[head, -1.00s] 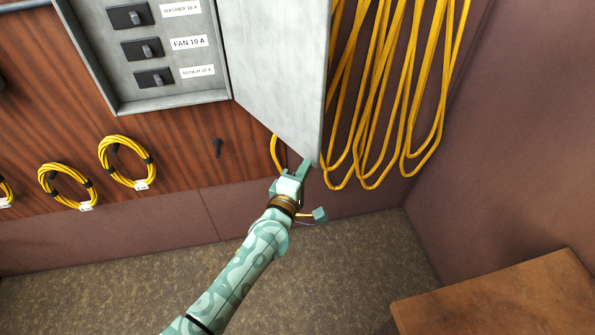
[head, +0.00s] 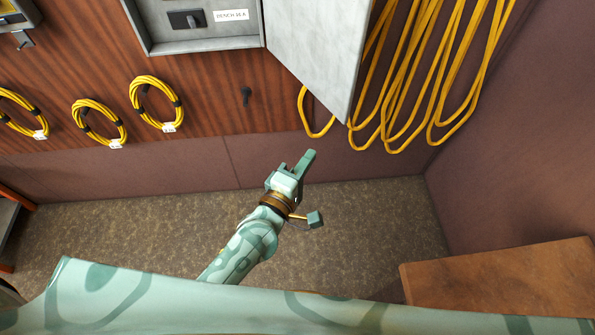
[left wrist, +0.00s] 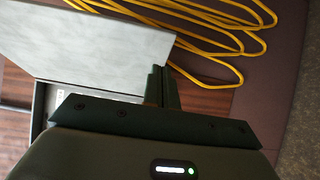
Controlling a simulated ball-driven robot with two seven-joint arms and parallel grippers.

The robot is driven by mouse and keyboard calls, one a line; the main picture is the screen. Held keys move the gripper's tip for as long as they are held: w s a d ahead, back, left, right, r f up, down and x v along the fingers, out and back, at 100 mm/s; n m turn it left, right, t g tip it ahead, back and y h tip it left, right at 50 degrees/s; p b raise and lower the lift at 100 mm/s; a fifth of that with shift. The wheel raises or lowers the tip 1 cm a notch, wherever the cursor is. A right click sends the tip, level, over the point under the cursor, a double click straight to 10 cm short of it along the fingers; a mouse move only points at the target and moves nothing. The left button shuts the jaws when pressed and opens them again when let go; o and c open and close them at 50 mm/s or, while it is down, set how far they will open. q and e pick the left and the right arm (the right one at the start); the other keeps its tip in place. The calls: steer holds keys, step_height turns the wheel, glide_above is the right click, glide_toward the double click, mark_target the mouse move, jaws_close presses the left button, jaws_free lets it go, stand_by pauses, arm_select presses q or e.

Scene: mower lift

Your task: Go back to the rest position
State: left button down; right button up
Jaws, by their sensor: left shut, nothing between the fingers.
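My left gripper (head: 302,166) is shut and empty in the head view. It is in front of the lower wall, below the open grey door (head: 318,52) of the breaker box and apart from it. In the left wrist view its closed fingers (left wrist: 161,88) show in front of the door (left wrist: 90,45) and the yellow cords. A mint patterned part of mine crosses the bottom of the head view. My right gripper does not show in any view.
The breaker box (head: 205,40) hangs open on the wood panel. Long yellow cords (head: 405,95) hang right of the door. A brown wooden top (head: 500,275) stands at lower right. Speckled floor (head: 350,220) is clear between.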

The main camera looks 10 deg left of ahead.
arm_select(q)
steer(key=s+a+f+m+g+y+b, duration=0.1)
steer(key=s+a+f+m+g+b, duration=0.25)
steer(key=f, duration=0.85)
steer(key=s+a+f+m+g+y, duration=0.1)
steer(key=s+a+f+m+g, duration=0.15)
steer(key=s+f+m, duration=0.65)
steer(key=s+a+f+m+g+y+b, duration=0.1)
steer(key=s+a+f+g+b, duration=0.2)
steer(key=f, duration=1.2)
steer(key=s+a+f+m+g+y+b, duration=0.2)
steer(key=s+a+f+b, duration=0.3)
steer(key=s+f, duration=0.6)
steer(key=s+a+f+m+g+y+b, duration=0.1)
steer(key=s+a+f+g+b, duration=0.3)
steer(key=s+a+f, duration=0.4)
steer(key=s+f+y+b, duration=0.1)
steer(key=s+f, duration=0.3)
steer(key=s, duration=0.1)
steer(key=shift+a+m+g+b, duration=0.15)
steer(key=shift+m+g+b, duration=0.15)
steer(key=shift+m+g, duration=0.1)
steer(key=shift+s, duration=0.1)
